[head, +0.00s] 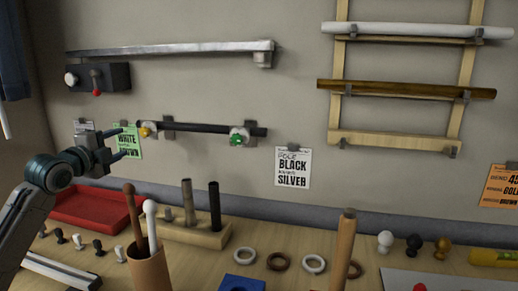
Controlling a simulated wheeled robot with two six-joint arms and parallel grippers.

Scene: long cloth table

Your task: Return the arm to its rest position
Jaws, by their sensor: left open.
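My left arm comes in from the left edge. Its gripper (128,144) is raised above the table's left side, in front of the wall, with its two fingers spread and nothing between them. It is up and behind the red tray (108,224) in the picture, next to the green note (128,150) on the wall. My right arm and gripper are not in view.
Rods hang on wall brackets, including a black rod (207,128). A brown cup (149,272) with sticks, a wooden stand (212,238) with posts, a tall wooden rod (344,245), rings and knobs crowd the table. A silver rail (160,50) is higher up.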

